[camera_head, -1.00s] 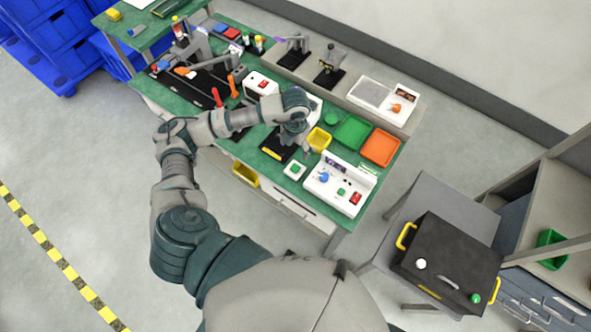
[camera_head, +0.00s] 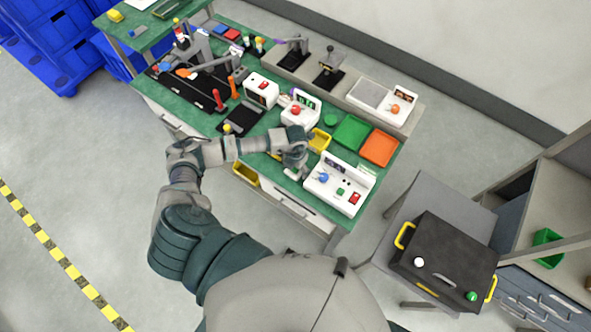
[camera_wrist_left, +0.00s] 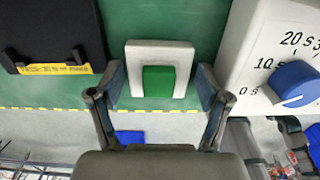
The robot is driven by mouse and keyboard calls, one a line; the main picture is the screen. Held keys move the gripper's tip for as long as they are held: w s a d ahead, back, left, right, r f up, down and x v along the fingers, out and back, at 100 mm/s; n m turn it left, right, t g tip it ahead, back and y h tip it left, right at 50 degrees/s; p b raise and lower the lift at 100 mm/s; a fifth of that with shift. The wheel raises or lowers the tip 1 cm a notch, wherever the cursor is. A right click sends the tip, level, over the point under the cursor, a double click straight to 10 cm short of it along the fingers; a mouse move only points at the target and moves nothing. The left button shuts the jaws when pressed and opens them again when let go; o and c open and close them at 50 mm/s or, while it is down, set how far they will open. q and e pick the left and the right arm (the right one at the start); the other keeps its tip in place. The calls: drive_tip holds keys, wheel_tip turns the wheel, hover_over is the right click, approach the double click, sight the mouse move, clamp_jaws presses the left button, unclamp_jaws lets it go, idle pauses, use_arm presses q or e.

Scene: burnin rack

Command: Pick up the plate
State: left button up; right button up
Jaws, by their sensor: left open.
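A small white square plate with a green block on it (camera_wrist_left: 160,52) lies on the green bench top near its front edge, in the left wrist view. In the head view, my left gripper (camera_head: 294,170) hangs over this spot and mostly hides the plate. In the left wrist view, the open fingers of my left gripper (camera_wrist_left: 160,85) stand one on each side of the plate's near part, with nothing clearly held. I cannot tell whether the fingers touch it. My right gripper is not in view.
A white box with a blue knob (camera_wrist_left: 253,70) is close on the right. A black pad with a yellow label (camera_wrist_left: 50,35) lies on the left. A yellow bin (camera_head: 320,141), green tray (camera_head: 351,131) and orange tray (camera_head: 380,148) stand behind. The bench's front edge is near.

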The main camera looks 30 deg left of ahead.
use_arm(q)
drive_tip(key=shift+c, duration=0.2)
drive_tip(key=shift+a, duration=0.15)
drive_tip(key=c, duration=0.9)
drive_tip(key=shift+o, duration=0.2)
